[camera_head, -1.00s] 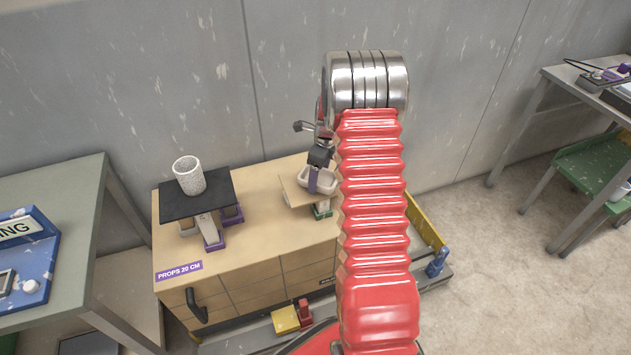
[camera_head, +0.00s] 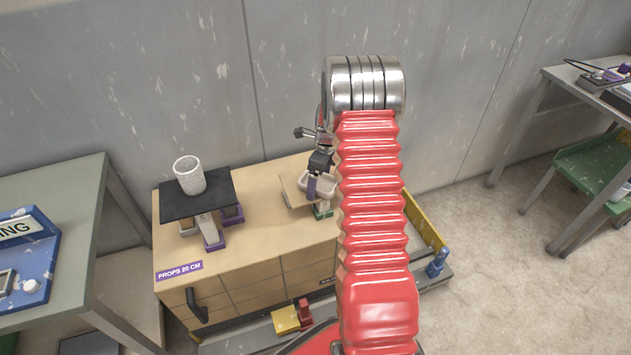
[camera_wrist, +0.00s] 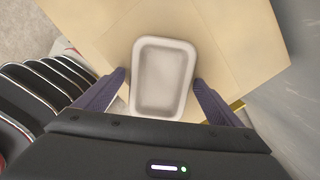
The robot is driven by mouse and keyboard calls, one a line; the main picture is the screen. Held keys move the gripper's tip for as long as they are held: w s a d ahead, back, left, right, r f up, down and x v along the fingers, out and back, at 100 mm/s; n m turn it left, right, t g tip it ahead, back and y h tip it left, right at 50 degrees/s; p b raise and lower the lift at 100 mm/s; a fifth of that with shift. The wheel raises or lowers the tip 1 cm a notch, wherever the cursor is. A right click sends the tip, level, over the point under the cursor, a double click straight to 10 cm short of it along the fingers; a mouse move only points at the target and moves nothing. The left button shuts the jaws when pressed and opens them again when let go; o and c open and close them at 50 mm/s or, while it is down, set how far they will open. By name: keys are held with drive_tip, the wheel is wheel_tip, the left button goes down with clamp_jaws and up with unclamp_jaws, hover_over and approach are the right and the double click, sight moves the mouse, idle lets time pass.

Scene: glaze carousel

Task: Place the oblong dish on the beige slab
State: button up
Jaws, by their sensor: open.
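The oblong dish (camera_head: 321,179) is pale, shallow and rectangular with rounded corners. It appears to rest on the beige slab (camera_head: 290,195), a thin raised board on the right part of the cabinet top. My gripper (camera_head: 313,187) is at the dish, partly hidden by my red arm. In the wrist view the dish (camera_wrist: 162,80) lies between the two purple fingers of my gripper (camera_wrist: 160,84). The fingers are apart, one on each side, with a narrow gap showing near the rim. My arm hides the slab's right side in the head view.
A black slab (camera_head: 172,205) on the cabinet's left bears a speckled white cup (camera_head: 189,174). The wooden cabinet top (camera_head: 256,225) is clear between the slabs. A grey wall (camera_head: 200,70) rises close behind. A green-grey table (camera_head: 60,210) stands left.

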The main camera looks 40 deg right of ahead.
sight(323, 186)
drive_tip(key=shift+r, duration=0.15)
wheel_tip(323, 186, up, 12)
drive_tip(key=s, duration=0.1)
drive_tip(key=shift+s+d, duration=0.15)
drive_tip(key=shift+d, duration=0.25)
idle(0.5)
